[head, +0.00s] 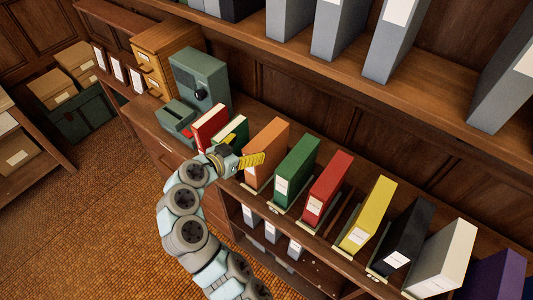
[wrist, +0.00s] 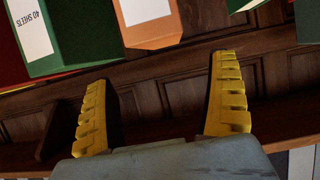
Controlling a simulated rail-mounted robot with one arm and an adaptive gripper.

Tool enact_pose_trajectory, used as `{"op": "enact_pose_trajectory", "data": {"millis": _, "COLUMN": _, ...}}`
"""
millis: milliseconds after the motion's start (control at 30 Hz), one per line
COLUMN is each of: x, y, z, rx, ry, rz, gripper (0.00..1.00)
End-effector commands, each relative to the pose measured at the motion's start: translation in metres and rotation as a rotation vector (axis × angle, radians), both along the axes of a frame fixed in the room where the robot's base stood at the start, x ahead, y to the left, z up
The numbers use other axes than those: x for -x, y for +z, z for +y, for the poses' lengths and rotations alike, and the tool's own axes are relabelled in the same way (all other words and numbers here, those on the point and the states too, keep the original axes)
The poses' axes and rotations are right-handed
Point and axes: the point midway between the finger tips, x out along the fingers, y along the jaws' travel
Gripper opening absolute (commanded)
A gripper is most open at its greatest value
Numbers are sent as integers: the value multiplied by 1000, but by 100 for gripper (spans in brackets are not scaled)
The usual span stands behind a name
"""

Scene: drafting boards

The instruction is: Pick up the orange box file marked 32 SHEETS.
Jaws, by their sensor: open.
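The orange box file (head: 270,140) stands upright on the shelf top, in a row of coloured files, with a green file on each side. Its white label is partly hidden by my gripper in the head view. In the wrist view the orange file (wrist: 153,36) shows at the top, ahead of and between my fingers, cut off by the frame; no marking on its label is readable. My gripper (head: 243,152) is open and empty, in front of the row near the orange file. In the wrist view its yellow fingers (wrist: 160,98) are wide apart and touch no file.
A green file (wrist: 75,48) marked 40 SHEETS stands beside the orange one. In the head view, green (head: 297,165), red (head: 330,182), yellow (head: 371,210) and black (head: 404,232) files stand to the right. Grey files (head: 398,45) stand on the shelf above.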

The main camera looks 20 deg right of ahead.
Motion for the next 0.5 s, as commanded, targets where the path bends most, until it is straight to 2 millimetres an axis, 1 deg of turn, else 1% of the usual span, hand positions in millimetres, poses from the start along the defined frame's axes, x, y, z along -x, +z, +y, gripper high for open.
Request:
{"op": "enact_pose_trajectory", "data": {"millis": 33, "x": -3, "y": -2, "z": -8, "rx": 1, "ry": -2, "rz": 3, "gripper": 90}}
{"op": "enact_pose_trajectory", "data": {"millis": 100, "x": -8, "y": -7, "z": -17, "rx": -1, "ry": -4, "rz": 4, "gripper": 90}}
{"op": "enact_pose_trajectory", "data": {"millis": 200, "x": -14, "y": -10, "z": -26, "rx": 1, "ry": -1, "rz": 1, "gripper": 90}}
{"op": "enact_pose_trajectory", "data": {"millis": 333, "x": -18, "y": -15, "z": -34, "rx": 1, "ry": -1, "rz": 1, "gripper": 90}}
{"op": "enact_pose_trajectory", "data": {"millis": 500, "x": -19, "y": -18, "z": -37, "rx": 0, "ry": -1, "rz": 2, "gripper": 90}}
